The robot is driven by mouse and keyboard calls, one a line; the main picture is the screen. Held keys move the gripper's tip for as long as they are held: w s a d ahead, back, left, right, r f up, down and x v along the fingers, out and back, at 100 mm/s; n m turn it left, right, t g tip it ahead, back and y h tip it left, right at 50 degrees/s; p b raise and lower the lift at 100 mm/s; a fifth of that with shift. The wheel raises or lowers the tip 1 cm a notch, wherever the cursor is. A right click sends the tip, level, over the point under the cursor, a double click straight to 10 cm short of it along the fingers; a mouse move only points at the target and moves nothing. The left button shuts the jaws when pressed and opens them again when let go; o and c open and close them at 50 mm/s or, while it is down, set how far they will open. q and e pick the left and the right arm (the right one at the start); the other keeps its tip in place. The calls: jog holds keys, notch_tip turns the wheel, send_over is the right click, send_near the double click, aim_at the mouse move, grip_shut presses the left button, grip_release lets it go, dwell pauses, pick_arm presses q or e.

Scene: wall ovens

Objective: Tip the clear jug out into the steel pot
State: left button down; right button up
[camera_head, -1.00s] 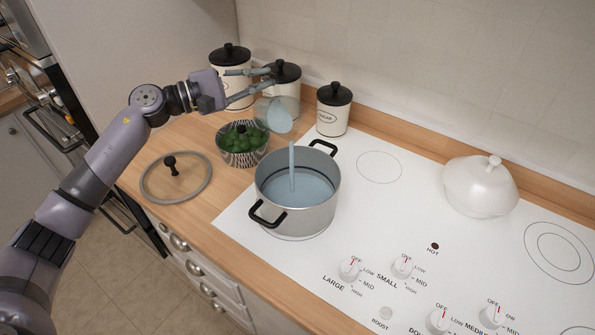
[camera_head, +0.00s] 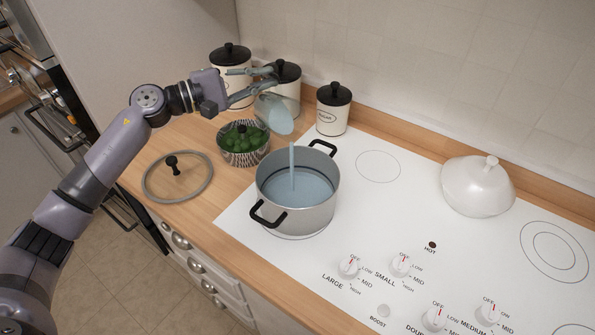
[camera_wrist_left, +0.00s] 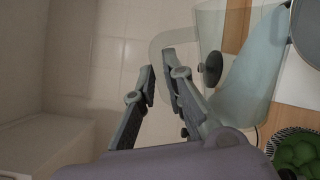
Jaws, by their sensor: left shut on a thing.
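The clear jug (camera_head: 277,115) is tilted steeply, mouth toward the pot, with pale blue water at its mouth. My left gripper (camera_head: 262,78) is shut on its handle, above the counter to the left of the pot. The jug and its handle also show in the left wrist view (camera_wrist_left: 250,75). A stream of water falls from the jug into the steel pot (camera_head: 315,212), which stands on the hob's front-left burner and holds pale blue water. My right gripper is out of view.
A striped bowl of green produce (camera_head: 243,143) stands left of the pot, below the jug. A glass lid (camera_head: 178,178) lies on the counter. Several black-lidded canisters (camera_head: 333,109) stand behind. A white covered dish (camera_head: 477,187) sits on the hob's right. The hob's middle is clear.

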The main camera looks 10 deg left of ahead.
pick_arm(q)
jog(key=shift+s+d+r+m+p, duration=0.2)
jog(key=shift+s+r+m+p, duration=0.1)
jog(key=shift+r+p, duration=0.1)
